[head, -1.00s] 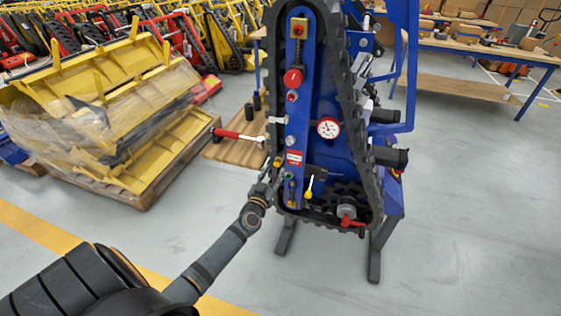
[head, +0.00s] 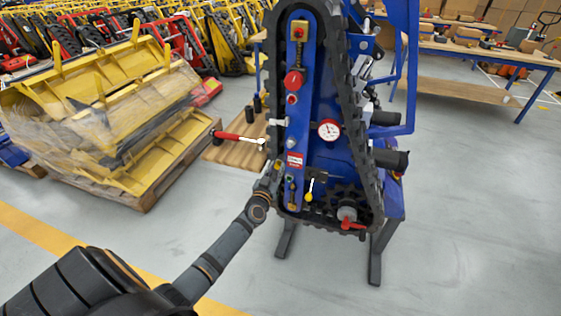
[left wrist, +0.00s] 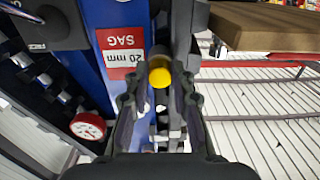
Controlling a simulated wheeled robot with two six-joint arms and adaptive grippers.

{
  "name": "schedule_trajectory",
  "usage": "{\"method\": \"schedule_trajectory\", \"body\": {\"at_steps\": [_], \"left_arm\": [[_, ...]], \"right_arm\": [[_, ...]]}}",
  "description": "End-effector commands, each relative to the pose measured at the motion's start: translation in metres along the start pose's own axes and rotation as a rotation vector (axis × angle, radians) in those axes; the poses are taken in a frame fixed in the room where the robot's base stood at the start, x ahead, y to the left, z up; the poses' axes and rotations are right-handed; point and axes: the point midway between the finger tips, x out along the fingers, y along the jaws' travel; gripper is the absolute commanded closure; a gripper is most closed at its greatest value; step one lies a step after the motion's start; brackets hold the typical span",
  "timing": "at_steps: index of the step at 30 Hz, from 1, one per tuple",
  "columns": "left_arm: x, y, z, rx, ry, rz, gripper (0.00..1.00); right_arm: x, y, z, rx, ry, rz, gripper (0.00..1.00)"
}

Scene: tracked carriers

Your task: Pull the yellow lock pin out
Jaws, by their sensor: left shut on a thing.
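My left gripper (head: 273,172) is there, shut on the pin; the left wrist view shows the fingers (left wrist: 158,92) on both sides of the knob. The shaft is hidden, so I cannot tell how deep the pin sits. My right gripper is not in view.
A red-handled tool (head: 238,138) sticks out left of the carrier, above my gripper. A yellow-tipped lever (head: 309,196) and a gauge (head: 329,129) sit on the carrier. A wrapped yellow stack on a pallet (head: 150,190) stands left. The floor at right is clear.

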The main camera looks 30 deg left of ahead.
Motion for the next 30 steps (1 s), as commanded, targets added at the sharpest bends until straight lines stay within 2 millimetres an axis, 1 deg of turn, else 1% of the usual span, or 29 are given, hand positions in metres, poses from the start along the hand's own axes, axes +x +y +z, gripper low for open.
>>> {"method": "schedule_trajectory", "body": {"at_steps": [5, 30], "left_arm": [[-0.002, 0.0, 0.0, 0.0, 0.0, 0.0, 1.0], [-0.036, 0.0, 0.0, 0.0, 0.0, -0.001, 1.0]], "right_arm": [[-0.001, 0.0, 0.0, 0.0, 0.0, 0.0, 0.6], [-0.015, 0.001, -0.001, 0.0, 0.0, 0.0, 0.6]]}}
